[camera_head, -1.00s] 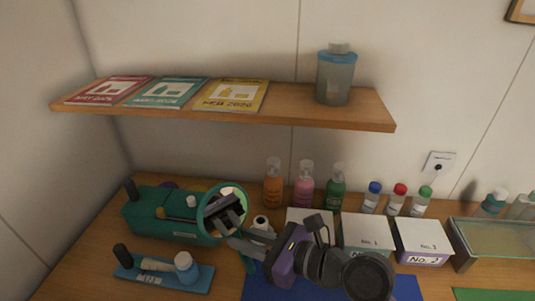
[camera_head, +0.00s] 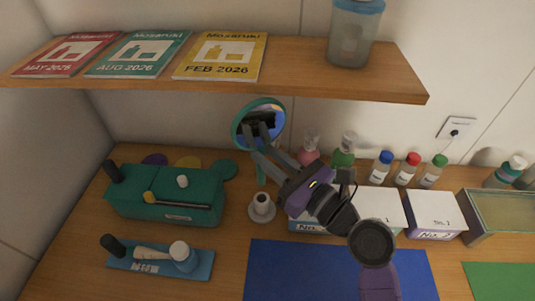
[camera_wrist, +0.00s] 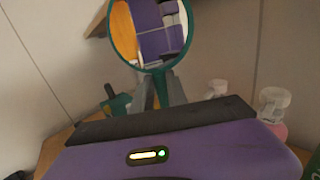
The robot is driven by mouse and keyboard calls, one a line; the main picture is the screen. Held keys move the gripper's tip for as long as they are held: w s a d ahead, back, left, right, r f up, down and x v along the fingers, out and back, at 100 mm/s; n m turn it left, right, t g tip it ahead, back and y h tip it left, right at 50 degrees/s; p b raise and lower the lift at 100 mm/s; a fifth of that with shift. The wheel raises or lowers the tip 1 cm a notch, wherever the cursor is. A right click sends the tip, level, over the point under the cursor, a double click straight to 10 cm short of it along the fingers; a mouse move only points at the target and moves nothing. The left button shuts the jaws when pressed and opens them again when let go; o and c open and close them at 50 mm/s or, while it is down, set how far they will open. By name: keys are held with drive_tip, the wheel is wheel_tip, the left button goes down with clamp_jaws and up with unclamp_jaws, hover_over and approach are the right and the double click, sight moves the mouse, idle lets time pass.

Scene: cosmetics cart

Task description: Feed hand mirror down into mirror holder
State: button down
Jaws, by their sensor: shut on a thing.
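The hand mirror (camera_head: 259,110) has a round glass with a teal rim and a thin teal handle. My gripper (camera_head: 259,139) is shut on it just below the round head. In the head view the mirror is upright, glass facing my arm, handle hanging down. The mirror holder (camera_head: 262,208) is a small pale cup with a dark opening on a round base, standing on the table. The handle's lower end shows just above the holder in the picture; the true gap is unclear. The wrist view shows the mirror (camera_wrist: 165,38) beyond my gripper fingers (camera_wrist: 158,88); the holder is hidden there.
A teal pouch (camera_head: 165,195) and a blue tray (camera_head: 160,262) stand left of the holder. Bottles (camera_head: 344,150) and white-topped boxes (camera_head: 434,211) stand to the right. A wooden shelf (camera_head: 300,84) overhangs behind.

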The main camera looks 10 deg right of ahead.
drive_tip(key=shift+f+b, duration=2.5)
drive_tip(key=shift+f, duration=0.3)
drive_tip(key=shift+s+f+p, duration=0.1)
drive_tip(key=shift+p, duration=0.55)
drive_tip(key=shift+f+b, duration=1.8)
drive_tip(key=shift+f, duration=1.2)
drive_tip(key=c, duration=1.2)
unclamp_jaws()
drive_tip(key=shift+c, duration=0.2)
